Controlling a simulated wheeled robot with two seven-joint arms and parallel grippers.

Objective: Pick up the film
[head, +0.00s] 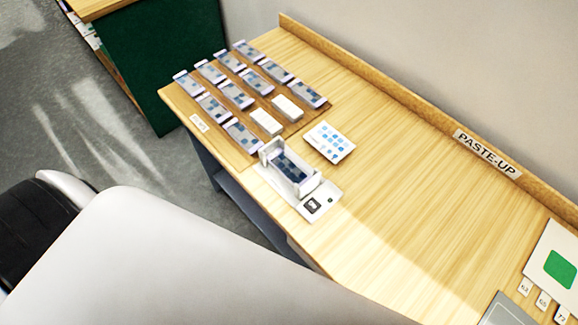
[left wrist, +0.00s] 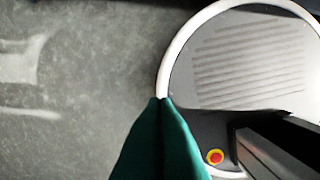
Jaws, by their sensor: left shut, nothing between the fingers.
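Several film strips with blue-grey frames lie in rows on a brown board (head: 283,131) at the far left of the wooden table; one film strip (head: 242,137) lies at its near edge. Two white blocks (head: 265,122) lie among them. A white holder (head: 309,186) stands just in front of the board, with a dark blue-patterned piece (head: 290,168) between its raised ends. I cannot tell which piece is the film meant. My left gripper (left wrist: 162,102) shows its teal fingers shut and empty in the left wrist view, above the grey floor, away from the table. My right gripper is not in view.
A white card with blue squares (head: 329,142) lies beside the holder. A raised edge labelled PASTE-UP (head: 487,154) runs along the table's back. A green-square sheet (head: 560,268) and small tags lie at the right. The table's middle is clear. A green cabinet (head: 165,60) stands behind left.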

